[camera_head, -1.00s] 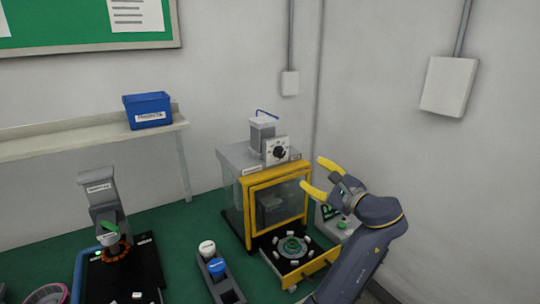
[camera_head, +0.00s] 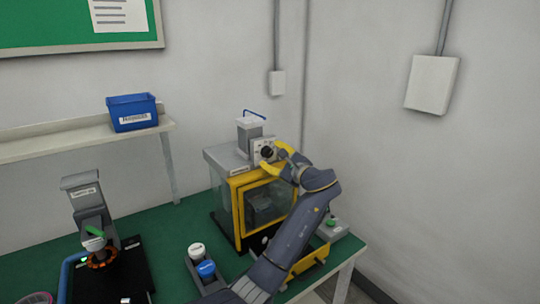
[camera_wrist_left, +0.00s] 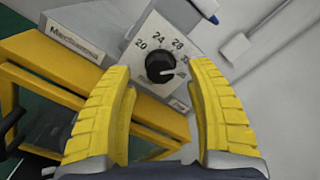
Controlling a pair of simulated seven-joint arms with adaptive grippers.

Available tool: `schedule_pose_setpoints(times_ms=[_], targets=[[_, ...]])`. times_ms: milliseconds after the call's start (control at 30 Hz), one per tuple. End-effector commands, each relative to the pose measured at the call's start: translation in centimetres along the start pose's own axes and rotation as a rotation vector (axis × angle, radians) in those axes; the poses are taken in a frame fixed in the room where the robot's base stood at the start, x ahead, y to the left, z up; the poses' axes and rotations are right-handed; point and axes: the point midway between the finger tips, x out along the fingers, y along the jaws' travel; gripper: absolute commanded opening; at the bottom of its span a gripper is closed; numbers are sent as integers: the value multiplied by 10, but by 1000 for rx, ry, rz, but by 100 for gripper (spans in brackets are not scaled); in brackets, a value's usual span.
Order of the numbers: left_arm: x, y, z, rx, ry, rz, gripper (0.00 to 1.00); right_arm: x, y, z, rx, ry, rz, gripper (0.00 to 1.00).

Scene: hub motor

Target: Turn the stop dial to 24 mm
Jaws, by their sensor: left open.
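The stop dial is a black round knob (camera_wrist_left: 159,67) on a white scale plate (camera_wrist_left: 150,39) with numbers from 20 upward, 24 and 28 among them. Its white pointer mark points right and slightly down in the left wrist view, well past 24. In the head view the knob (camera_head: 267,152) sits high on the front of the yellow-framed machine (camera_head: 236,204). My left gripper (camera_wrist_left: 160,72) is open. Its yellow fingers lie left and right of the knob in the wrist view, with gaps on both sides. My right gripper is out of view.
The machine's grey top and column (camera_head: 246,134) stand behind the dial plate. A holder with white and blue-capped pieces (camera_head: 206,269) stands left of my arm. A blue bin (camera_head: 134,113) is on the wall shelf. My forearm hides much of the machine's front tray.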

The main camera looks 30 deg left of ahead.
Motion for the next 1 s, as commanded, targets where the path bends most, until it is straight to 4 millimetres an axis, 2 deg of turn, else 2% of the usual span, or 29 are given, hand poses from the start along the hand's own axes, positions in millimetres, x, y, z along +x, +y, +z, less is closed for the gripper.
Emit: schedule_pose_setpoints(times_ms=[233, 667, 1000], targets=[[18, 0, 0, 0, -1, 1, 55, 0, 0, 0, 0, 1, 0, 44], [21, 0, 0, -1, 0, 0, 55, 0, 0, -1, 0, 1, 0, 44], [20, 0, 0, -1, 0, 0, 15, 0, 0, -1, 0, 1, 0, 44]])
